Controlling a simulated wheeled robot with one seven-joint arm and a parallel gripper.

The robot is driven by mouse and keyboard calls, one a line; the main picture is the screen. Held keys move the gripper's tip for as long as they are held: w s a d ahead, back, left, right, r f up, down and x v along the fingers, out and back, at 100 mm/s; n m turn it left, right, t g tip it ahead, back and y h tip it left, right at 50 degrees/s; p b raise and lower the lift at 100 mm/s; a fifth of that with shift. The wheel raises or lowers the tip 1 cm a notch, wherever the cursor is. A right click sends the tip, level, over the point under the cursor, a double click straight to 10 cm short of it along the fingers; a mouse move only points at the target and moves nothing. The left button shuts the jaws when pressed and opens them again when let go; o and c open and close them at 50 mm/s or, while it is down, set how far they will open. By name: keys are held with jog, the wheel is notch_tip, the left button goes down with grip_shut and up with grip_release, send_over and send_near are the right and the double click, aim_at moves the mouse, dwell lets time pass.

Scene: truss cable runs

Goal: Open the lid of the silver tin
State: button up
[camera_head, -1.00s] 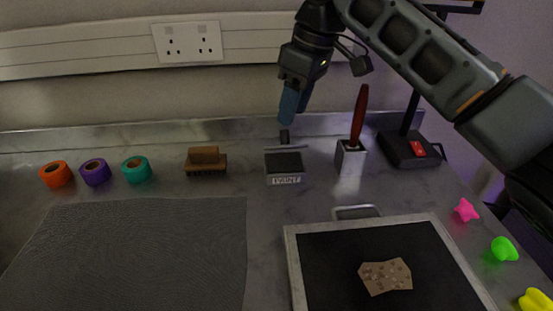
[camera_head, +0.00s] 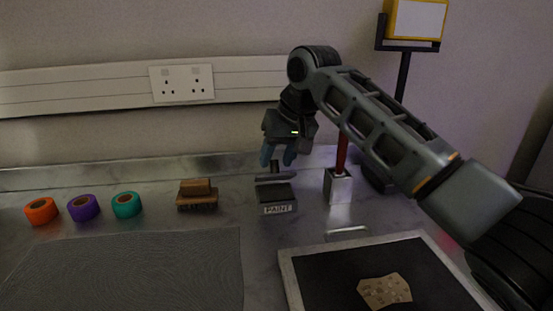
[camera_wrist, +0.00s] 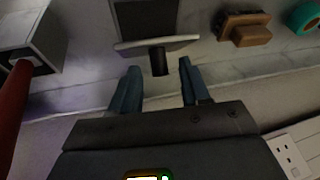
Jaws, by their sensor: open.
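The silver tin (camera_head: 278,207) with a PAINT label stands on the metal worktop, its top showing a dark opening. Its lid (camera_head: 275,179) appears as a thin raised plate at the tin's back edge, with a dark knob (camera_head: 275,168) pointing up and back. The wrist view shows the dark opening (camera_wrist: 146,18), the lid's edge (camera_wrist: 180,42) and the knob (camera_wrist: 158,62). My gripper (camera_head: 278,158) is open and points down just behind and above the lid. In the wrist view the knob lies between the fingertips (camera_wrist: 159,68); I see no contact.
A red-handled brush in a metal holder (camera_head: 339,187) stands close right of the tin. A wooden brush (camera_head: 197,196) and tape rolls (camera_head: 126,205) are to the left. A framed black tray (camera_head: 330,277) and a grey mat (camera_head: 130,270) lie in front. The wall is behind.

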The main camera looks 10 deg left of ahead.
jog(key=shift+w+a+f, duration=0.15)
jog(key=shift+f, duration=0.3)
grip_shut()
dwell(0.5)
